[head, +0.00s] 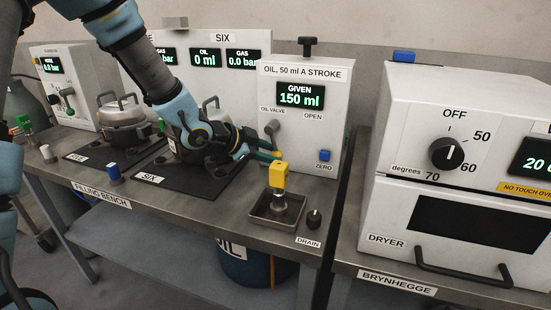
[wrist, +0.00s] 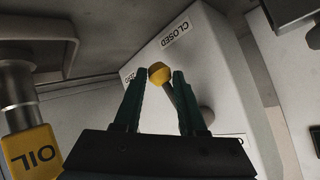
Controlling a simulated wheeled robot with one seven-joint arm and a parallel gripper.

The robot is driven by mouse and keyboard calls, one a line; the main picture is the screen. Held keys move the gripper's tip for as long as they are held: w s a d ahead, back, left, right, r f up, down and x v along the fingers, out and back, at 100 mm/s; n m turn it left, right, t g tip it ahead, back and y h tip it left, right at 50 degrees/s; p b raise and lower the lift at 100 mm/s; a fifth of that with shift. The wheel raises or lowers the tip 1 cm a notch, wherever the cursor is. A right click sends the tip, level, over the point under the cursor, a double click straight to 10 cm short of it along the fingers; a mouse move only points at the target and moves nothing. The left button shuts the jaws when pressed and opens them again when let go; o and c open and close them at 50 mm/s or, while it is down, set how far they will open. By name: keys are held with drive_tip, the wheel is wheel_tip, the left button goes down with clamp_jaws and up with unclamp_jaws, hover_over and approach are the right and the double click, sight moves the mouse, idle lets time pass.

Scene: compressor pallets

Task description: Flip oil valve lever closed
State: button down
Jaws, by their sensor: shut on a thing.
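The oil valve lever (wrist: 172,92) has a grey shaft and a yellow ball knob, seen clearly in the wrist view on the white oil box. My gripper (wrist: 159,77) has its dark green fingers on either side of the knob end, shut on it. The CLOSED label (wrist: 176,30) is on the box face close to the knob. In the head view my gripper (head: 277,154) reaches to the low front of the oil box (head: 335,135), below the OIL VALVE label (head: 272,109). The OPEN label (head: 313,116) is to the right. The knob is mostly hidden there by the fingers.
A yellow OIL fitting (head: 279,177) stands over a metal drip tray (head: 262,218) just below my gripper. The oil display reads GIVEN 150 ml. A dryer (head: 470,160) stands at right.

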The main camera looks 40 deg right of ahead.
drive_tip(key=shift+w+a+r+m+t+y+b, duration=0.15)
drive_tip(key=shift+w+m+t+y+b, duration=0.45)
drive_tip(key=shift+b, duration=0.45)
drive_tip(key=shift+s, duration=0.1)
drive_tip(key=c, duration=0.7)
unclamp_jaws()
drive_tip(key=shift+o, duration=1)
drive_tip(key=shift+a, duration=0.15)
drive_tip(key=p+v, duration=0.2)
drive_tip(key=v, duration=0.8)
drive_tip(key=shift+s+a+r+p, duration=0.2)
drive_tip(key=shift+r+p, duration=0.05)
drive_tip(key=shift+p, duration=0.05)
